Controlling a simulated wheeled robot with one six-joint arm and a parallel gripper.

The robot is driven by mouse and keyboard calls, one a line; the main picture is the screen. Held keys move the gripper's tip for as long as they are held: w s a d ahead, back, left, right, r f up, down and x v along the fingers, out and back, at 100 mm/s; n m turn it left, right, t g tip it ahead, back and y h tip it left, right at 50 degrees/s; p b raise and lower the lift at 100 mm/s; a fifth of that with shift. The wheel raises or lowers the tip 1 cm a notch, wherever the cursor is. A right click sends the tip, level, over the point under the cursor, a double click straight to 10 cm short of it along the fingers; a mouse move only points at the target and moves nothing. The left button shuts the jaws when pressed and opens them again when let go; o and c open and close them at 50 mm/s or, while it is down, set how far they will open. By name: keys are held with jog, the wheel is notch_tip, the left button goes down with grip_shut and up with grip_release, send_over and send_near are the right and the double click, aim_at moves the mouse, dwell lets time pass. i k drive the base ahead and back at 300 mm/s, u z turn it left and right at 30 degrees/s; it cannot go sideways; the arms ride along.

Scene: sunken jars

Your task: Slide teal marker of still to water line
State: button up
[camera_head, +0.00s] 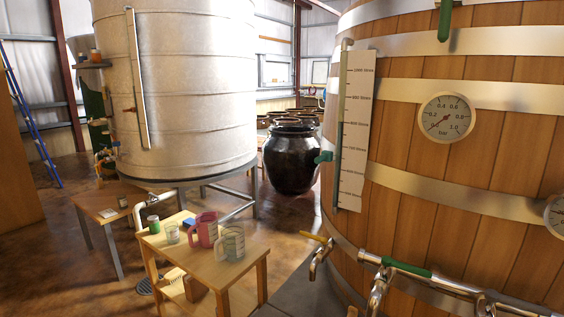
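A teal marker (323,157) sits at the left side of a tall white scale (356,130) on a large wooden vat with metal hoops (410,130). The marker is in the lower half of the scale. The scale has several ticks with small litre labels, too small to read surely. A thin upright sight tube (341,100) runs along the scale's left edge. I cannot make out clearly where the water line stands in it. My gripper is not in view.
A round gauge (447,117) is on the vat. Taps and a pipe with a green grip (407,268) jut out low in front. A small wooden table (190,257) holds jugs and cups. A pale metal tank (185,90) and a dark jar (291,160) stand behind.

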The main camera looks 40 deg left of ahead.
aim_at(326, 156)
jog(key=u, duration=0.85)
jog(key=k, duration=1.1)
jog(key=u, duration=1.5)
jog(key=i, duration=1.8)
jog(key=z, duration=0.9)
